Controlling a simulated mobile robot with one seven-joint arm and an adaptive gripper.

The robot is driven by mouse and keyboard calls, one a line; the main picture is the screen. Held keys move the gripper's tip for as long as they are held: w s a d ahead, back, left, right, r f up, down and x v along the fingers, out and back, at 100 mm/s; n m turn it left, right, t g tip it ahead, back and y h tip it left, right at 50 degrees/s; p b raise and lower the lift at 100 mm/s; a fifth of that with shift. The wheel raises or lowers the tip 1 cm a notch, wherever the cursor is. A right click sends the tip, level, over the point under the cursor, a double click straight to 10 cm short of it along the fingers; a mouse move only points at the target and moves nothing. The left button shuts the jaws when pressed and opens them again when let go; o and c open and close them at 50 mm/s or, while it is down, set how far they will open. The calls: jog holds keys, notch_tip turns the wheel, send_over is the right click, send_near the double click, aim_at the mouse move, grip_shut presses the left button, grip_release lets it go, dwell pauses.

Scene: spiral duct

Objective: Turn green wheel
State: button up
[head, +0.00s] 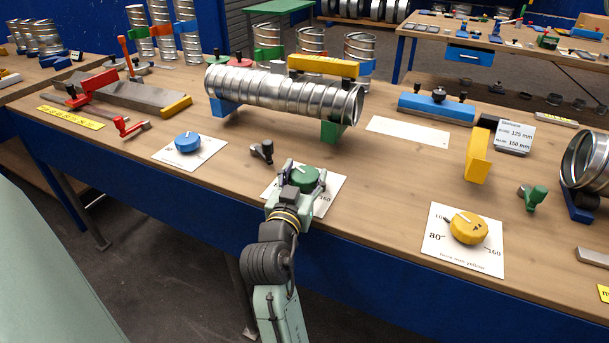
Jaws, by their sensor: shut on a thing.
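The green wheel (305,177) is a round knob on a white printed card (331,190) near the table's front edge, in the middle of the head view. My gripper (303,176) reaches in from the front and is shut on the green wheel, with its fingers at the wheel's sides. A number on the card's right side stays visible. The wheel's pointer is too small to read.
A yellow wheel (468,227) on its card is to the right, and a blue wheel (188,142) to the left. A spiral duct (285,94) lies on blue and green supports behind. A small dark clamp (262,151) stands close to my gripper's left.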

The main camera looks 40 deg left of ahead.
jog(key=shift+c, duration=0.8)
jog(key=shift+f+m+h+b, duration=0.1)
jog(key=shift+m+h+b, duration=0.2)
jog(key=shift+h+b, duration=0.2)
jog(key=m+t+h+b, duration=0.1)
jog(key=h+b, duration=0.1)
jog(key=shift+a+m+h, duration=0.1)
jog(key=shift+m+h, duration=0.2)
jog(key=shift+m, duration=0.1)
jog(key=shift+m+t+h+b, duration=0.3)
jog(key=shift+m+h+b, duration=1.4)
jog(key=shift+h, duration=1.1)
jog(key=o, duration=1.2)
jog(key=shift+c, duration=0.2)
